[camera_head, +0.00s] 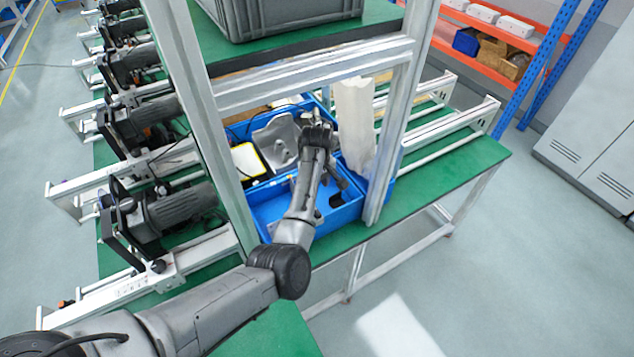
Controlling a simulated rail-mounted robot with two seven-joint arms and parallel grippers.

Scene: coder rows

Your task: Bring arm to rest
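My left arm (215,305) comes in from the lower left and bends upward through the aluminium frame. Its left gripper (337,178) is over the right part of a blue bin (345,213). The gripper is small and dark here, and its fingers are partly hidden by the arm, so I cannot tell whether they are open or hold anything. My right gripper is not in view.
Aluminium posts (393,115) and a crossbar (315,72) stand close around the arm. A whitish upright piece (355,120) is right of the gripper. A grey crate (285,15) sits above. Motor-like units (160,210) line the left.

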